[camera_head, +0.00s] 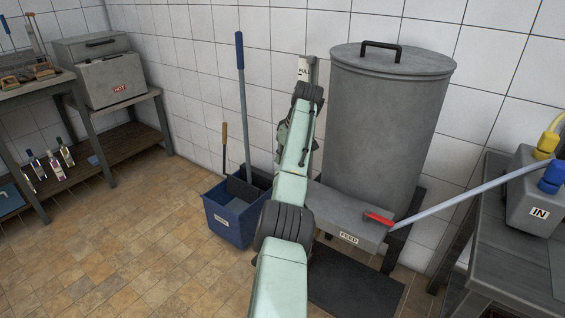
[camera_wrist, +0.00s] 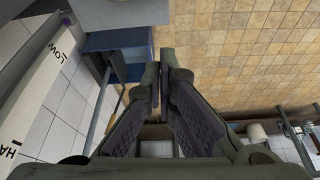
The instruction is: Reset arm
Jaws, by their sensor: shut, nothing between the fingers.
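My gripper (camera_wrist: 161,80) shows in the wrist view. Its two dark fingers come together at the tips, with nothing between them. In the head view, my pale green arm (camera_head: 294,150) reaches forward and up from the bottom middle, in front of the tiled wall. My fingers cannot be made out there. In the wrist view the fingertips lie over the tiled floor near a blue object at the upper left.
A large grey lidded tank (camera_head: 385,120) stands right of my arm, above a FEED box (camera_head: 345,215) with a red-ended lever (camera_head: 379,219). A blue bucket (camera_head: 232,222) stands left. A HOT box (camera_head: 102,80) sits on a far-left bench. The left floor is clear.

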